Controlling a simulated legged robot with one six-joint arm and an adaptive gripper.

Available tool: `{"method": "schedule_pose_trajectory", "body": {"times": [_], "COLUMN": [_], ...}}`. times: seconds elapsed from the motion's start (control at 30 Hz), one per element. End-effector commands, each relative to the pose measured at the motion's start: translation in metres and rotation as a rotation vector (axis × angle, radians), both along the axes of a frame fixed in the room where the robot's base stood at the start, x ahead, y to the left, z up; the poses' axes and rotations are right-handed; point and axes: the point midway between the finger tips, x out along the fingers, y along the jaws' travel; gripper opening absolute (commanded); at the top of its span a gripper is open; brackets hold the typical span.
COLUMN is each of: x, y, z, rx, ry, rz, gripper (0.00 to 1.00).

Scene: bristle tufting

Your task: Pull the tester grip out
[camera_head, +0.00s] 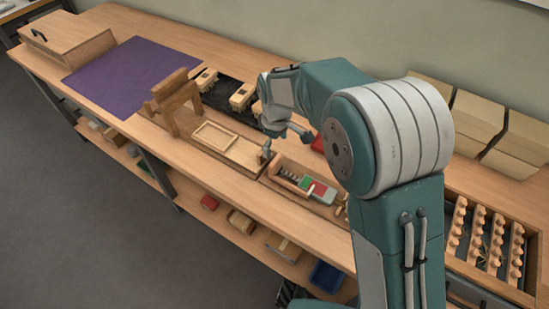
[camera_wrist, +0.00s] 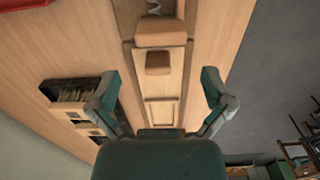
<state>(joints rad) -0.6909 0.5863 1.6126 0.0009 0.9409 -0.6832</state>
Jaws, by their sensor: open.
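The tester (camera_head: 305,184) is a wooden tray on the bench with a dark spring and red and green patches beside it. In the wrist view, part of a spring shows at the top edge, above a large wooden block (camera_wrist: 160,32). A smaller wooden block (camera_wrist: 158,62), which looks like the tester grip, sits just below that block. My gripper (camera_head: 287,136) is over the bench at the tester's left end. In the wrist view, my gripper (camera_wrist: 160,82) has its fingers wide apart, one on each side of the board, with nothing between them touched. The arm hides part of the tester's right side.
A wooden board with a shallow frame (camera_head: 214,136) lies left of the tester. A wooden stand (camera_head: 174,104), purple mat (camera_head: 130,72) and brush blocks (camera_head: 241,96) are farther left. A crate of knobbed strips (camera_head: 488,240) is at right. Cardboard boxes (camera_head: 478,120) stand behind.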

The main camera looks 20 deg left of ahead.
Motion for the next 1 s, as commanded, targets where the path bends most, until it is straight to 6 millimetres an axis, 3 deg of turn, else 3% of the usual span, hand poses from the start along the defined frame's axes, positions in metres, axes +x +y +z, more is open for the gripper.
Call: {"method": "schedule_pose_trajectory", "body": {"times": [0.4,0.6,0.87,1.0], "x": [-0.001,-0.001,-0.001,0.000], "y": [-0.001,0.000,0.000,0.000], "z": [-0.075,-0.089,-0.090,-0.090], "rx": [-0.003,-0.002,0.000,-0.001], "ry": [0.004,0.001,0.001,0.001], "rz": [0.001,0.001,0.001,0.001], "gripper": [1.00,1.00,1.00,0.38]}}
